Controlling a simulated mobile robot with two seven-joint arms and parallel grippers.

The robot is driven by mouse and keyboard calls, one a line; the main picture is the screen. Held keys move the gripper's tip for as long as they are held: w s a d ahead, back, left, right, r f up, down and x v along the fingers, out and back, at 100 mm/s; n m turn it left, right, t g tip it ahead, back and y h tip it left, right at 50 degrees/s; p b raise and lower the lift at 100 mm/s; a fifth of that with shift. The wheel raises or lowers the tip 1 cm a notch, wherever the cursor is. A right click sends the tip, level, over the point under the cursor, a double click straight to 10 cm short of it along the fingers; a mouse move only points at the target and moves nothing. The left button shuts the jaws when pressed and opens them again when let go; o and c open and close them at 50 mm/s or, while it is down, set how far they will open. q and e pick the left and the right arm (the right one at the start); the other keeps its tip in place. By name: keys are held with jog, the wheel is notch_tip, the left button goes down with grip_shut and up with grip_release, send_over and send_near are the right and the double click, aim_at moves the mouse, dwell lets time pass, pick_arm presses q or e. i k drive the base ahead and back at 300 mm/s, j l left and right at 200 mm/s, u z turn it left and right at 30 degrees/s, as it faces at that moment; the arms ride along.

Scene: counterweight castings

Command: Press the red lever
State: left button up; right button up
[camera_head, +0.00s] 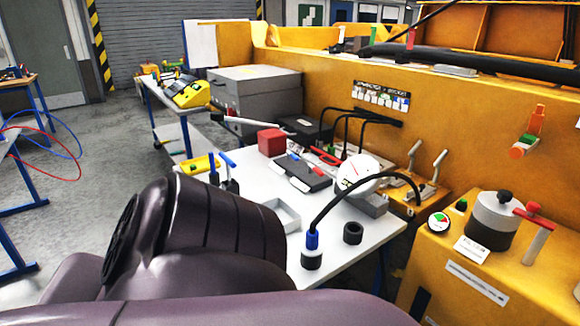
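A red lever (532,215) sits at the right, on the yellow machine box (470,262). It looks like a flat red bar with a red knob, next to a pale upright post and a grey cylinder (493,222) with a black knob. A second lever-like part, orange-red with a green piece (524,146), is fixed to the yellow wall above. My dark purple arm fills the lower left and bottom of the view. Neither gripper shows, and nothing of mine is seen touching the red lever.
A white table (345,236) holds a red block (271,142), a round white gauge (358,173), a looping black cable (350,188) and small tools. Two grey-handled levers (438,161) stand between table and machine. Open floor lies at left.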

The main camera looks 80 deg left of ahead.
aim_at(315, 169)
jog(key=u, duration=1.4)
